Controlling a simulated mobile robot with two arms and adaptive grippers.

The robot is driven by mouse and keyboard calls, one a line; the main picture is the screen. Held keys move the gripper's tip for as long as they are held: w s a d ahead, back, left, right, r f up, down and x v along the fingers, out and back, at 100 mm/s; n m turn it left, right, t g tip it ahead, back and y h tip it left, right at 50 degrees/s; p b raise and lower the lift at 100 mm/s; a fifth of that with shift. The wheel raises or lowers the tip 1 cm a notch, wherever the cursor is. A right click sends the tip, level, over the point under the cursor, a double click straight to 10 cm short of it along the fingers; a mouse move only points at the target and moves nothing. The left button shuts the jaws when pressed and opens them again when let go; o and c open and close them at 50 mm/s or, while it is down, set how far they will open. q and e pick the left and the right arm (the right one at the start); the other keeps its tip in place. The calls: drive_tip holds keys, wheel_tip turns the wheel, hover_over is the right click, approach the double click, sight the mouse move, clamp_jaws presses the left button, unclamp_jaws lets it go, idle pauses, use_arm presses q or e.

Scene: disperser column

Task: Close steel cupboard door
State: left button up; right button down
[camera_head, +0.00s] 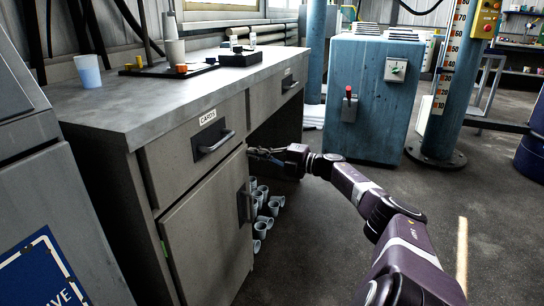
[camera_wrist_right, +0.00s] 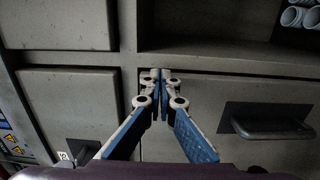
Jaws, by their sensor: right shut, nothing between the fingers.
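The steel cupboard door (camera_head: 205,230) is the grey panel below the labelled drawer of the workbench. Its dark handle (camera_head: 244,203) is near its right edge. The door also shows in the right wrist view (camera_wrist_right: 205,105), with its handle (camera_wrist_right: 268,122) at the right. It looks nearly flush; I cannot tell whether a small gap remains. My right gripper (camera_head: 252,153) is at the door's upper free corner, by the drawer's lower edge. In the wrist view its fingertips (camera_wrist_right: 160,75) are together and empty; contact with the door is unclear. My left gripper is not in view.
The drawer (camera_head: 190,155) above has its own handle (camera_head: 216,143). Several pale cups (camera_head: 264,208) lie on the floor beside the door. A blue cabinet (camera_head: 370,100) stands beyond the bench.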

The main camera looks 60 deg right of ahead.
drive_tip(key=v, duration=1.2)
idle(0.4)
